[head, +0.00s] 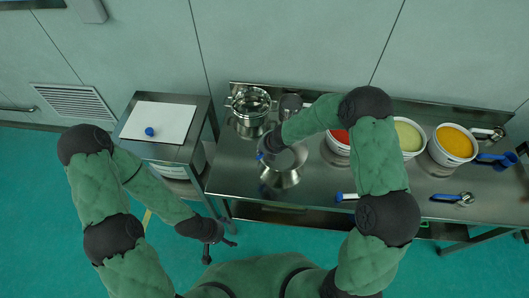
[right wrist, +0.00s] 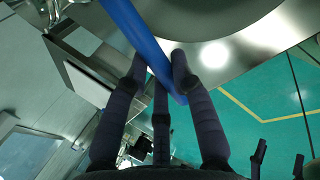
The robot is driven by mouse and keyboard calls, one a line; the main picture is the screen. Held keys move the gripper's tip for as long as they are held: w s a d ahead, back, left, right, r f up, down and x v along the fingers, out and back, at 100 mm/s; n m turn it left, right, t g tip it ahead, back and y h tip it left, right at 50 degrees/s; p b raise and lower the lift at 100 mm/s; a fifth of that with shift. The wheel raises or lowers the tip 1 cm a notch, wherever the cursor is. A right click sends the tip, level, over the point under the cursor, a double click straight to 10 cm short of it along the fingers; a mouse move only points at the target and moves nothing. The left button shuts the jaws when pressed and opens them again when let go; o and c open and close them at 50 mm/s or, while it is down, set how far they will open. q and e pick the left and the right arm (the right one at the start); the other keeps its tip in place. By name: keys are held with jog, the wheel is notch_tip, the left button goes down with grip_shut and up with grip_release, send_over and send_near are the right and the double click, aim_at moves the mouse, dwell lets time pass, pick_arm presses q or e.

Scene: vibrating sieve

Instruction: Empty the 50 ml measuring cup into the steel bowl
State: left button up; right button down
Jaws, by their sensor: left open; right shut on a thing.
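My right gripper (head: 268,149) is shut on a blue handle (right wrist: 148,45), seen between its fingers in the right wrist view. I take this for the measuring cup's handle; its cup part and contents are hidden, and no size mark is readable. The gripper is over or beside the shiny steel bowl (head: 282,179) on the bench; my arm covers part of the view. A large grey round surface (right wrist: 215,20) at the top of the right wrist view is probably the bowl. My left gripper (head: 220,250) is open and empty, low in front of the side table.
A steel sieve stack (head: 250,108) stands behind the bowl. Tubs with red (head: 340,137), pale green (head: 408,137) and yellow (head: 454,141) contents stand to the right. A blue-handled scoop (head: 458,198) lies near the front edge. A white board (head: 160,122) lies on the side table.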

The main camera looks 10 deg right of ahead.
jog(key=shift+s+d+f+t+y+b, duration=0.2)
jog(key=shift+t+y+b, duration=0.35)
jog(key=shift+b, duration=3.45)
jog(key=shift+s+a+f+t+y+b, duration=0.1)
jog(key=shift+f+t+y+b, duration=0.35)
jog(key=shift+b, duration=3.5)
jog(key=t+y+b, duration=0.1)
jog(key=b, duration=0.6)
jog(key=t+y+b, duration=0.1)
jog(key=t+b, duration=0.1)
jog(key=b, duration=0.5)
jog(key=shift+s+d+f+m+y+b, duration=0.2)
jog(key=shift+d+m+y+b, duration=0.1)
jog(key=shift+d+y+b, duration=0.1)
jog(key=t+y+b, duration=0.1)
jog(key=b, duration=0.2)
jog(key=shift+s+f, duration=0.1)
jog(key=shift+s, duration=0.05)
jog(key=shift+s+d+t+y, duration=0.1)
jog(key=shift+d+t+y, duration=0.05)
jog(key=shift+t+y, duration=0.3)
